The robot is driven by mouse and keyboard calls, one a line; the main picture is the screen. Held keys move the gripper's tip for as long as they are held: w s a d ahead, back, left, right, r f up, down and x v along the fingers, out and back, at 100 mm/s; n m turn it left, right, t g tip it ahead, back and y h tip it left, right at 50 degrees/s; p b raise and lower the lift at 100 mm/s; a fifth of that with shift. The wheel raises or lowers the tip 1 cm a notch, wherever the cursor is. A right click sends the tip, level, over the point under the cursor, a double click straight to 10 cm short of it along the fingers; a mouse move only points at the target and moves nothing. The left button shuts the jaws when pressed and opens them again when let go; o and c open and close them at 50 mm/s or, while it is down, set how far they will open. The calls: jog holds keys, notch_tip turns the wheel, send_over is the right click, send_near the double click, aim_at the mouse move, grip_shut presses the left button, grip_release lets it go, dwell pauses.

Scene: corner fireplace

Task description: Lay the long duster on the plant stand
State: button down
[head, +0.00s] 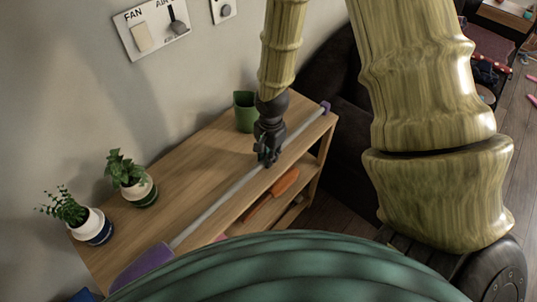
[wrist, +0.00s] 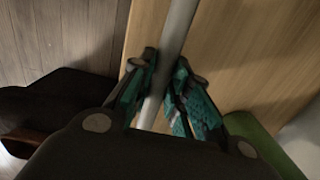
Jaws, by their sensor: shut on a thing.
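The long duster (head: 222,203) has a thin grey pole, a purple head (head: 143,266) at the lower left and a purple tip (head: 325,106) at the upper right. It lies along the wooden plant stand (head: 190,150), near its front edge, on or just above the top; I cannot tell if it touches. My gripper (head: 267,158) is shut on the pole around its middle. In the wrist view the pole (wrist: 177,35) runs between my gripper's fingers (wrist: 155,95), with the wooden top (wrist: 240,45) behind. Part of the purple head is hidden by my own body.
Two potted plants (head: 143,192) (head: 95,228) stand at the left of the stand top. A green pot (head: 245,112) stands at the back, close to my gripper. An orange thing (head: 285,182) lies on the shelf below. A dark sofa (head: 350,125) is at the right.

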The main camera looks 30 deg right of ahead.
jog(key=shift+f, duration=0.35)
jog(key=c, duration=1.3)
grip_release()
jog(key=shift+r, duration=0.1)
jog(key=shift+w+d+r, duration=0.1)
jog(key=shift+d+r, duration=0.05)
jog(key=shift+r, duration=2.85)
jog(key=shift+d+r, duration=0.15)
jog(key=shift+r, duration=2.8)
